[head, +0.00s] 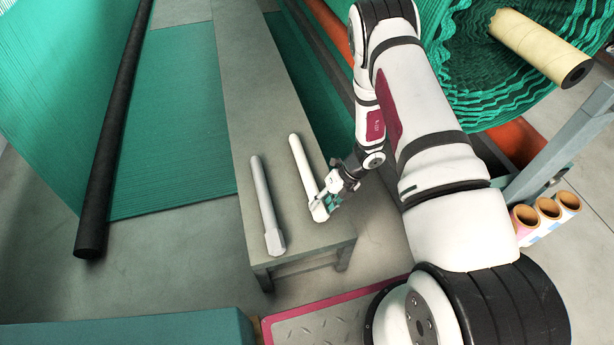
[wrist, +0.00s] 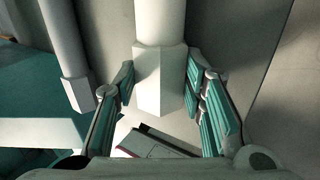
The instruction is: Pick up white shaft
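The white shaft (head: 303,165) lies lengthwise on the grey bench, with its thick block-shaped end toward the bench's near edge. In the wrist view the white shaft (wrist: 160,82) runs down the middle, its block end between my fingers. My gripper (head: 327,199) is at that end, reaching in from the right. In the wrist view my gripper (wrist: 160,90) is open, with one green-padded finger on each side of the block. The fingertips are close to its sides; I cannot tell whether either touches.
A grey shaft (head: 264,205) lies to the left on the bench (head: 240,110), and it also shows in the wrist view (wrist: 66,50). A black pole (head: 112,130) rests on green netting. Cardboard tubes (head: 549,208) stand at the right. The bench's far part is clear.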

